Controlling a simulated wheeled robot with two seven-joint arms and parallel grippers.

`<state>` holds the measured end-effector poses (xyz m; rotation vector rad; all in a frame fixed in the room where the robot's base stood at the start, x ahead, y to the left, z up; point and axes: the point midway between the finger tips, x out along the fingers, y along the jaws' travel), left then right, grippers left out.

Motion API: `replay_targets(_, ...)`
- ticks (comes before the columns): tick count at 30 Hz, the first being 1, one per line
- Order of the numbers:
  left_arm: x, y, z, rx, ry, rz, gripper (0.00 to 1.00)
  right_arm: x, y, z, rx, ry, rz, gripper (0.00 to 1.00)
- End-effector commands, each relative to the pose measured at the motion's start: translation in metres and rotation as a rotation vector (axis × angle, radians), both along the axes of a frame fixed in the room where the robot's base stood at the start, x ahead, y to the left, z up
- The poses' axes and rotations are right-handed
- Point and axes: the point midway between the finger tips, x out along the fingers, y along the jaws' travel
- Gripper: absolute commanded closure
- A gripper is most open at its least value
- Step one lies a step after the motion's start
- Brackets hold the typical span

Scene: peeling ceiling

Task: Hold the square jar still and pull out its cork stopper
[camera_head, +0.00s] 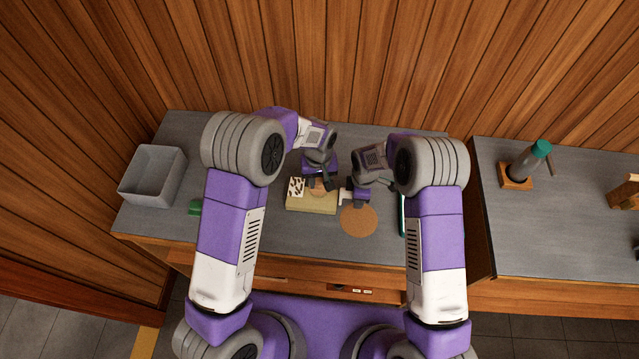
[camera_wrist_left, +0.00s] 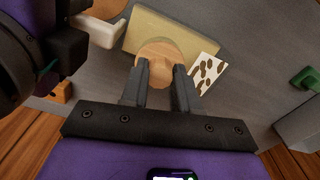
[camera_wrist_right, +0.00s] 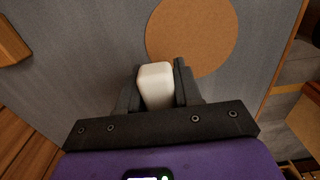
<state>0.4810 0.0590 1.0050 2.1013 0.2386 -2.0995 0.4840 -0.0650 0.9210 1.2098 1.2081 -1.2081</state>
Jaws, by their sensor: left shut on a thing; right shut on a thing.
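The square jar (camera_head: 311,204) is a cream block near the table's middle; it also shows in the left wrist view (camera_wrist_left: 205,48). A white panel with brown spots (camera_wrist_left: 205,73) is at its side. My left gripper (camera_head: 322,182) is shut on the round cork stopper (camera_wrist_left: 160,50) over the jar; I cannot tell whether the stopper is still seated. My right gripper (camera_head: 350,194) is shut on a white handle-like piece (camera_wrist_right: 156,86) beside the jar's right end. The jar body is out of the right wrist view.
A round cork mat (camera_head: 358,220) lies right of the jar. A grey bin (camera_head: 153,177) stands at the left, with a green object (camera_head: 195,208) nearer the jar. A teal-edged item (camera_head: 403,215) is partly hidden by my right arm. A green-topped cylinder (camera_head: 530,160) stands on the right counter.

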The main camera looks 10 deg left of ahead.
Motion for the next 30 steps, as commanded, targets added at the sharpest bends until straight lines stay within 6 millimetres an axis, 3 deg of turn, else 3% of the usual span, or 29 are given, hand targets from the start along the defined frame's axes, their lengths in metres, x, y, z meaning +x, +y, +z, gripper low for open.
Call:
replay_targets(14,0.001,0.000,0.018,-0.001,-0.002,0.001,1.00,-0.002,-0.001,-0.002,-0.002,0.006,0.001,1.00)
replay_targets(30,0.000,0.000,0.064,-0.001,-0.001,0.000,1.00,-0.002,-0.001,-0.002,-0.002,0.005,0.001,1.00)
